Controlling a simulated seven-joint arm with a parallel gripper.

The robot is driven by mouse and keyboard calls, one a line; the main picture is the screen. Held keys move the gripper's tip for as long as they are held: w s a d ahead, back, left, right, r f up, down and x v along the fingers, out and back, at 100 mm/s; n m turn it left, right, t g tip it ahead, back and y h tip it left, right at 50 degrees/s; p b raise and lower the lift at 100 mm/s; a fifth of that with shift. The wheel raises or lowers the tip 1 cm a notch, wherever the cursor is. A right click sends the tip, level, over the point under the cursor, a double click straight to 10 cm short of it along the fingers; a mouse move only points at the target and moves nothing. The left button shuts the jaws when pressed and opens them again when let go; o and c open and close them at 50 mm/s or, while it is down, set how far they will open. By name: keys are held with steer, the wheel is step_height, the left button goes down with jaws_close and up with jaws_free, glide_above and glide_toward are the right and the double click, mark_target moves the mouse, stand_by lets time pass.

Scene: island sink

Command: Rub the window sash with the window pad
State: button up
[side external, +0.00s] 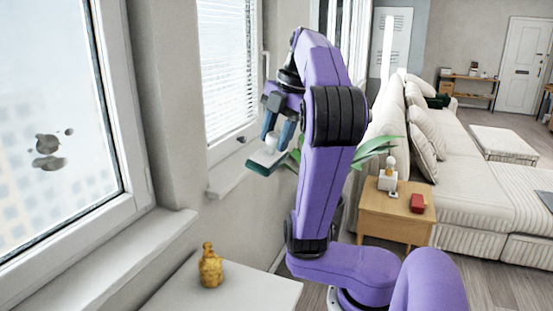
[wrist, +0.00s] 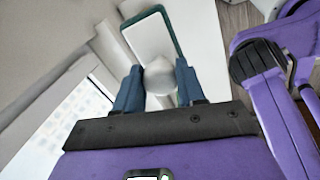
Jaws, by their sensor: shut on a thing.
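The window pad (side external: 265,163) is a flat rectangle with a dark green base, a pale top and a white round knob. My gripper (side external: 278,138) is shut on the knob and holds the pad in the air, to the right of the windows. The wrist view shows the knob between the two blue fingers and the pad (wrist: 150,38) beyond them. The near window sash (side external: 122,95) has a white frame at the left of the side view, with dark blotches (side external: 47,150) on its glass. The pad is apart from this sash.
A yellow-brown bottle (side external: 210,268) stands on a white surface (side external: 245,292) below the near window. A second window with blinds (side external: 228,70) is further back. A plant (side external: 375,150), wooden side table (side external: 392,213) and sofa (side external: 465,140) are to the right.

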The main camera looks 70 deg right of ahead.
steer(key=shift+w+r, duration=0.15)
steer(key=shift+r, duration=0.35)
steer(key=w+a+f+t, duration=0.1)
steer(key=w+f+t, duration=0.25)
steer(key=w, duration=1.05)
steer(key=w+a+t, duration=0.7)
steer(key=w+a, duration=0.6)
steer(key=w, duration=0.1)
steer(key=shift+w+r, duration=0.35)
steer(key=shift+r, duration=0.05)
steer(key=shift+w+a+r+t, duration=0.15)
steer(key=shift+w+a+t, duration=0.15)
steer(key=shift+a, duration=0.45)
steer(key=shift+w+a+r+t, duration=0.15)
steer(key=shift+w+a, duration=0.1)
steer(key=shift+a, duration=0.45)
steer(key=a+r+t, duration=0.2)
steer(key=a+t, duration=0.1)
steer(key=a, duration=0.7)
steer(key=shift+w+a+f, duration=0.1)
steer(key=shift+w+f, duration=1.15)
steer(key=shift+w, duration=0.25)
steer(key=shift+w+a+f, duration=0.1)
steer(key=shift+w+f, duration=1.15)
steer(key=shift+w, duration=0.2)
